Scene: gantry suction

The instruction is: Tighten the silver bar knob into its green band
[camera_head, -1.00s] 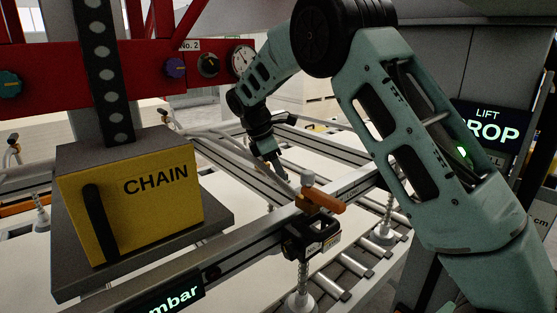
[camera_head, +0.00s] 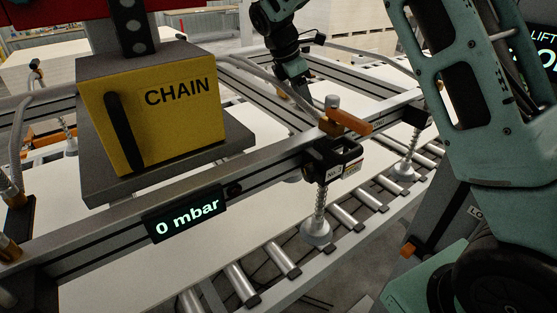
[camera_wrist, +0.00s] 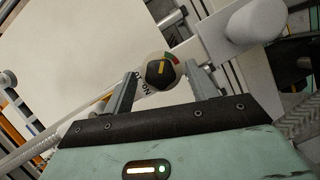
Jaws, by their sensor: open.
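A dark faceted knob (camera_wrist: 159,74) with a yellow pointer line sits on a pale round dial in the wrist view. Red and green bands (camera_wrist: 173,59) show on the dial's upper right edge. Whether the pointer lies in the green is too small to tell. My gripper (camera_wrist: 162,70) is open, with one finger on each side of the knob in the picture. I cannot tell whether either finger touches it. In the head view my gripper (camera_head: 303,93) points down behind the silver bar (camera_head: 280,160), and the dial is hidden there.
An orange lever (camera_head: 347,120) with a silver cap stands on the bar, above a black block and a spring suction cup (camera_head: 316,232). A display (camera_head: 186,215) reads 0 mbar. A yellow CHAIN box (camera_head: 165,110) stands left. Rollers (camera_head: 283,260) run below the bar. Hoses (camera_head: 265,78) pass near my gripper.

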